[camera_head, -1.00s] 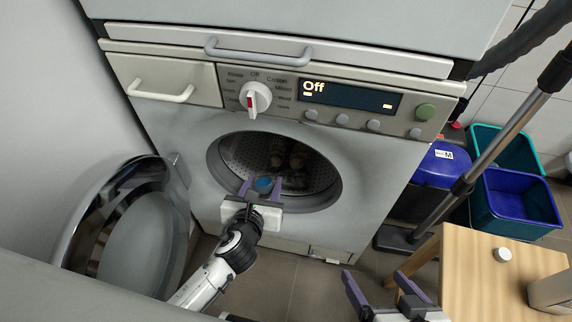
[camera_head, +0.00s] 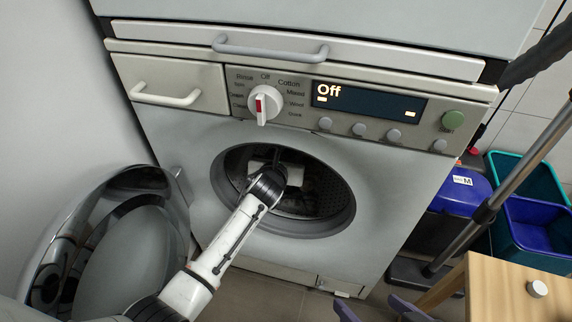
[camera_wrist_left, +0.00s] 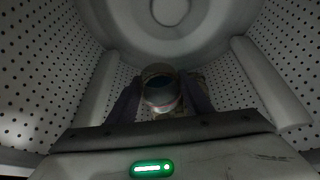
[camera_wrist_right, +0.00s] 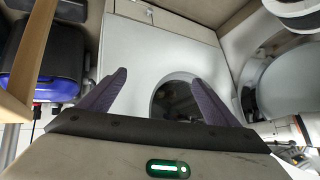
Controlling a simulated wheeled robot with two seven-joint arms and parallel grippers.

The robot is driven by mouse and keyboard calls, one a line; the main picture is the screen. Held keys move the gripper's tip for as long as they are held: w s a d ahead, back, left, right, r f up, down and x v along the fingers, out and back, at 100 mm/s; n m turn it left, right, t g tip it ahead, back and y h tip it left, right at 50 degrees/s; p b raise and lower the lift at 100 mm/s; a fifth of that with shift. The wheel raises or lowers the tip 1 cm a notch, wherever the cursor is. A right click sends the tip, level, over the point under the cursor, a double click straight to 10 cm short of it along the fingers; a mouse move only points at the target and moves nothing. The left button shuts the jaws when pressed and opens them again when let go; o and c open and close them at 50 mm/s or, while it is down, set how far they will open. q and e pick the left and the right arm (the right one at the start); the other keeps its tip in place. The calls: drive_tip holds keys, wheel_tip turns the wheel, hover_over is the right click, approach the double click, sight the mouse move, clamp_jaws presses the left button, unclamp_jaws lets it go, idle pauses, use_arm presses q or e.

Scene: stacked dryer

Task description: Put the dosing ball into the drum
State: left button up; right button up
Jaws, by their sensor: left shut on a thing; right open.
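My left gripper (camera_wrist_left: 161,100) is inside the washer drum (camera_wrist_left: 220,65) and shut on the dosing ball (camera_wrist_left: 158,85), a round cup-like piece with a dark blue inside. In the head view my left arm reaches through the round door opening (camera_head: 325,195), and its gripper and the ball are hidden there. Some dim items lie in the drum behind the ball. The glass door (camera_head: 120,245) is swung open to the left. My right gripper (camera_wrist_right: 160,90) is open and empty, in front of the machine; its fingers show at the bottom edge of the head view (camera_head: 375,310).
The washer panel (camera_head: 365,105) reads "Off".

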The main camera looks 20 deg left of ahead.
use_arm(q)
wheel_tip(320, 180, down, 3)
drive_tip(key=shift+r+b, duration=0.15)
drive_tip(key=shift+b, duration=0.3)
drive_tip(key=shift+f, duration=0.65)
drive_tip(key=o, duration=1.1)
drive_tip(key=shift+s, duration=0.1)
use_arm(e)
drive_tip(key=shift+w+a+r+t+y, duration=0.2)
drive_tip(key=shift+a+r+t+y, duration=0.25)
drive_tip(key=shift+a+r, duration=0.2)
drive_tip(key=shift+r, duration=0.1)
use_arm(q)
drive_tip(key=shift+r, duration=0.1)
